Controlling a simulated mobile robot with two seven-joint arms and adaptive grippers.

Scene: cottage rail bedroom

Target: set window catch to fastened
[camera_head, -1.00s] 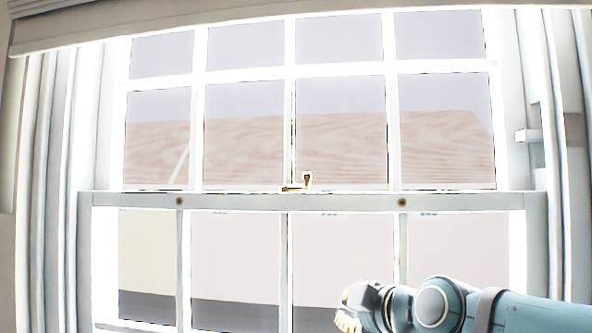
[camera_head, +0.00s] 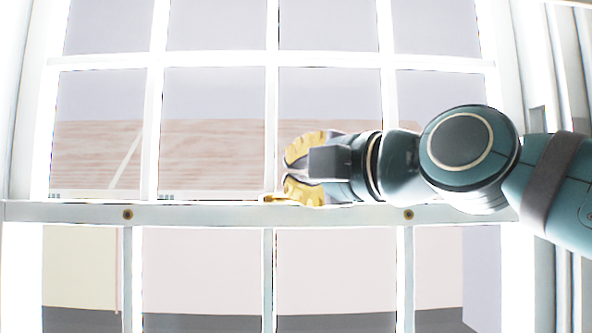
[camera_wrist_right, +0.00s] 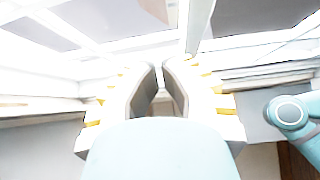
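The brass window catch (camera_head: 271,198) sits on the window's meeting rail (camera_head: 200,213), by the central upright bar. Only its left part shows in the head view; the rest, including its lever, is hidden by my right gripper. My right gripper (camera_head: 289,170) is at the catch, pointing left, with its lower yellow-padded finger over the catch's right side. Its fingers are parted, and nothing is visible between them. Contact with the catch cannot be told. In the right wrist view, the two fingers (camera_wrist_right: 161,68) have a narrow gap; I cannot make out the catch there. My left gripper is not in view.
White glazing bars (camera_head: 272,100) and panes lie around and behind the gripper. Two round brown fittings mark the rail, one left (camera_head: 128,214) and one right (camera_head: 408,214).

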